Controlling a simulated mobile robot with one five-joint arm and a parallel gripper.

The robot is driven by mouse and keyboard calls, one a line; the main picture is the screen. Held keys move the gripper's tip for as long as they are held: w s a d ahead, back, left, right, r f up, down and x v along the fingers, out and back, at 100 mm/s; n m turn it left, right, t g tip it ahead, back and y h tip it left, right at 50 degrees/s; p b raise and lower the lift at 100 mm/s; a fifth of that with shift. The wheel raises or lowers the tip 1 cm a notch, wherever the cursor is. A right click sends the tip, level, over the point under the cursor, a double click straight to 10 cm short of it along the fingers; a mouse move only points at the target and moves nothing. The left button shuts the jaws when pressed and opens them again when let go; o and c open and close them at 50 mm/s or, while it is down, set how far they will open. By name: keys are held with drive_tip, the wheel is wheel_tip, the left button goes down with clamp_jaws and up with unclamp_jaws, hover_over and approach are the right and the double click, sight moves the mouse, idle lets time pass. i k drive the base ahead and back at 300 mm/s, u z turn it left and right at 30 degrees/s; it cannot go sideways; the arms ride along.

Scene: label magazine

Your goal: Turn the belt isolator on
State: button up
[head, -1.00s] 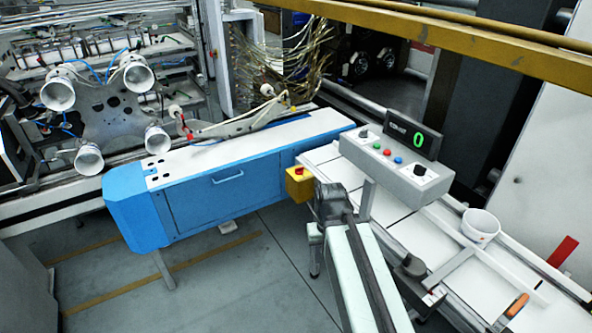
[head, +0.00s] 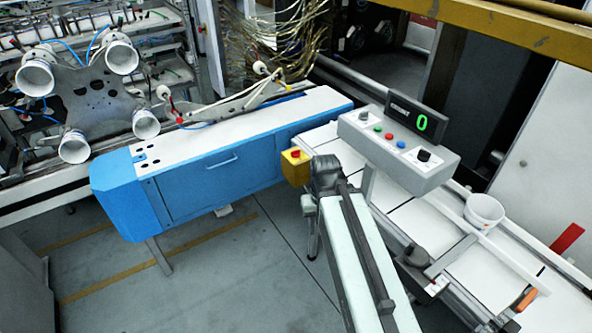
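A grey control box (head: 397,150) stands above the conveyor. It has black knobs, coloured buttons and a dark display (head: 416,119) showing a green 0. The larger black knob (head: 424,156) is at its right end. A yellow box (head: 295,169) with a red button (head: 296,154) sits at the conveyor's left end. An orange handle (head: 526,299) is at the lower right. I cannot tell which control is the belt isolator, or its setting. My pale arm rises from the bottom to a dark joint just right of the yellow box; my gripper's fingers do not show.
The white conveyor (head: 410,212) runs toward the lower right, carrying a white tub (head: 484,211). A black clamp (head: 414,256) is on its near rail. A blue cabinet (head: 220,184) stands left. Grey floor (head: 240,270) is open at lower left. A yellow beam (head: 500,32) crosses the top right.

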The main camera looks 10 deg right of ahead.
sight(296, 154)
drive_tip(key=u, duration=0.8)
drive_tip(key=k, duration=1.35)
drive_tip(key=u, duration=0.9)
drive_tip(key=i, duration=1.7)
drive_tip(key=z, duration=1.25)
drive_tip(key=i, duration=1.05)
drive_tip(key=z, duration=0.75)
drive_tip(key=k, duration=0.8)
drive_tip(key=z, duration=0.3)
drive_tip(key=i, duration=0.75)
drive_tip(key=u, duration=0.25)
